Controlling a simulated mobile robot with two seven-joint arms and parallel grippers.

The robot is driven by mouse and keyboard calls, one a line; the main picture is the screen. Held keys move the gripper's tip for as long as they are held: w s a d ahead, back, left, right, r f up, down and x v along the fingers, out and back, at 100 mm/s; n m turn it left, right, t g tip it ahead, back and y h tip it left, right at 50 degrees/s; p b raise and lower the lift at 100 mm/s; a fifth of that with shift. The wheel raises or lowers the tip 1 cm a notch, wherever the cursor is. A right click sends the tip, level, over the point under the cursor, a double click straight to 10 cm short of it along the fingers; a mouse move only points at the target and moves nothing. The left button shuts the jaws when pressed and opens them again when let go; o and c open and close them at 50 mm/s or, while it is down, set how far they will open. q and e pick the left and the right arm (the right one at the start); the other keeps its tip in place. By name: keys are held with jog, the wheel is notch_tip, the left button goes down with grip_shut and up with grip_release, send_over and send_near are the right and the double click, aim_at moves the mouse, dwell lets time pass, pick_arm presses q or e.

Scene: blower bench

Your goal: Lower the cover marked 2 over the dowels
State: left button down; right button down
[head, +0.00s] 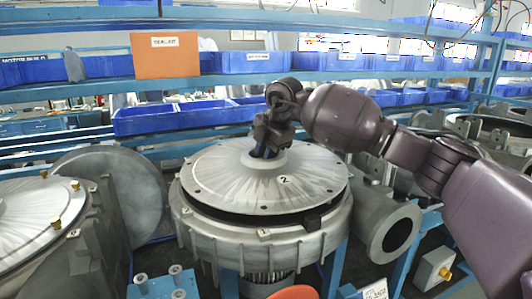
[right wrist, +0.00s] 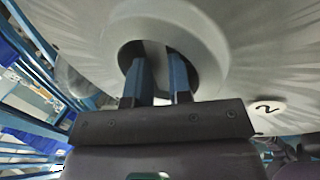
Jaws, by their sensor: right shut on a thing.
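The cover marked 2 (head: 230,180) is a silver, ribbed disc with a raised central hub, and it also fills much of the right wrist view (right wrist: 255,60). It lies over the round grey housing marked 1 (head: 215,240). A dark gap shows between the cover's front rim and the housing; I cannot tell whether they touch elsewhere. My right gripper (head: 262,153) is at the hub from above. In the right wrist view its two blue fingers (right wrist: 160,72) reach into the hub opening and are shut on the cover there. Any dowels under the cover are hidden. My left gripper is out of view.
Another housing with brass pegs (head: 57,223) stands at the left, beside a large grey disc (head: 115,190). A flanged pipe (head: 395,235) is at the right. Behind are blue shelves with blue bins (head: 150,119) and an orange sign (head: 165,55).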

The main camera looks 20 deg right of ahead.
jog(key=shift+f+b, duration=0.45)
jog(key=shift+f, duration=0.2)
dwell(2.4)
jog(key=c, duration=1)
grip_release()
jog(key=shift+s, duration=0.1)
jog(key=shift+o, duration=0.2)
jog(key=shift+f, duration=0.3)
jog(key=b+v, duration=0.1)
jog(key=v, duration=0.9)
jog(key=shift+r, duration=0.15)
jog(key=shift+s+r, duration=0.15)
jog(key=shift+r, duration=0.35)
